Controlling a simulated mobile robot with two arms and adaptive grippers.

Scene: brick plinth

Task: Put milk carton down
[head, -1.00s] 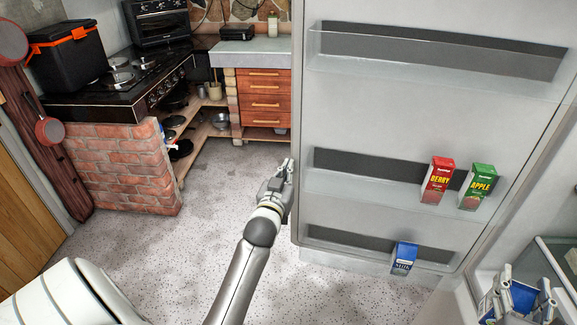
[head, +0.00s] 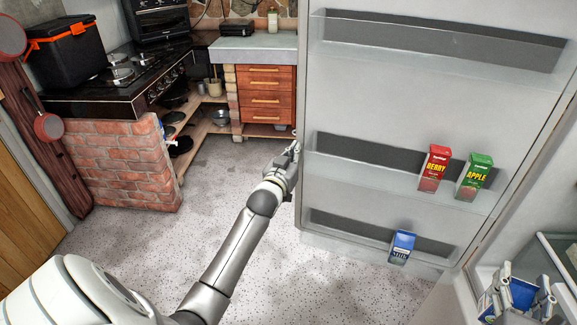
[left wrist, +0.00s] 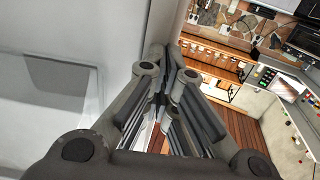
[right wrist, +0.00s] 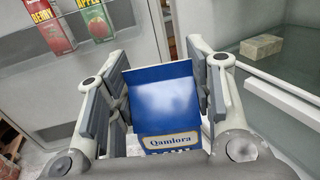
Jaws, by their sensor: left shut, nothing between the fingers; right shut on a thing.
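A blue and white carton (right wrist: 162,100) is between the fingers of my right gripper (right wrist: 160,95), which is shut on it. In the head view that carton (head: 521,292) and the right gripper (head: 518,290) are at the lower right corner, beside the fridge interior. Another blue milk carton (head: 402,247) stands in the lowest shelf of the open fridge door (head: 400,100). My left gripper (head: 293,150) is at the left edge of the door, shut and empty. The left wrist view shows its fingers (left wrist: 165,90) together close to the door edge.
A red berry carton (head: 434,168) and a green apple carton (head: 474,177) stand in the middle door shelf. A pale block (right wrist: 261,47) lies inside the fridge. A brick plinth (head: 120,165) with a stove and a drawer unit (head: 267,95) stand behind. The floor (head: 200,220) between is clear.

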